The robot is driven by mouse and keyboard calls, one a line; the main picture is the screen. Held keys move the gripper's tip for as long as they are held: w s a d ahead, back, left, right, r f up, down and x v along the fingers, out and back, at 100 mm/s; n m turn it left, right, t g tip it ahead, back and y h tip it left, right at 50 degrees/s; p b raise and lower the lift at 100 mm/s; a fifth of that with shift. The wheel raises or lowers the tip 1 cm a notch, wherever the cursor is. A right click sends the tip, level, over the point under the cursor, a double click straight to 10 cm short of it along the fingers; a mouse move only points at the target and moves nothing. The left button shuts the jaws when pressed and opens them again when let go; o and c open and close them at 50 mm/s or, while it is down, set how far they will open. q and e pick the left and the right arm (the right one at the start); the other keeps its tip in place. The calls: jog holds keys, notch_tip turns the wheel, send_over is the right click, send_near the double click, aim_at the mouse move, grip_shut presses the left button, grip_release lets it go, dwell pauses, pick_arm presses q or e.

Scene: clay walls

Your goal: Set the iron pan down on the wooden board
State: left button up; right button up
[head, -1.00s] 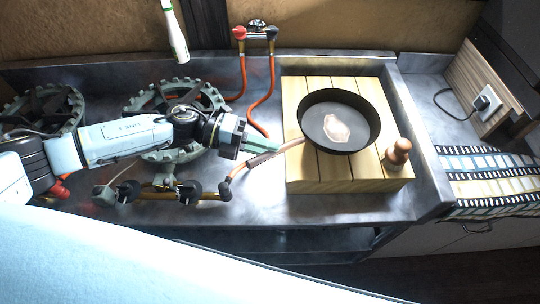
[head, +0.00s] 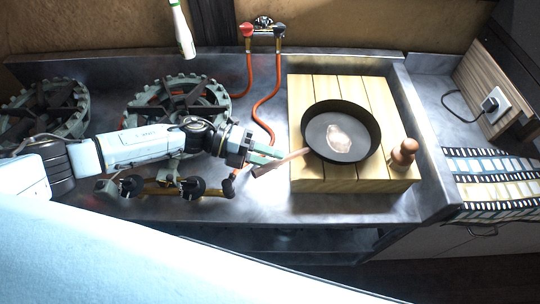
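The black iron pan (head: 365,151) is on the wooden board (head: 306,92), level, with a pale patch in its middle. Its brownish handle (head: 292,160) points left and slightly down, past the board's left edge. My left gripper (head: 279,157) is at the handle. Its two pale green fingers show apart, with a narrow gap, and the handle's end sticks out below them. The fingers look open; whether they still touch the handle I cannot tell. My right gripper is not in view.
A wooden knob-shaped shaker (head: 403,153) stands at the board's right front, close to the pan. Gas burners (head: 180,104) lie left, with red hoses (head: 250,80) behind. A striped cloth (head: 490,178) and a socket (head: 490,103) are at the right.

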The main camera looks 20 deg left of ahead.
pick_arm(q)
jog(key=b+v, duration=0.1)
jog(key=v, duration=1.1)
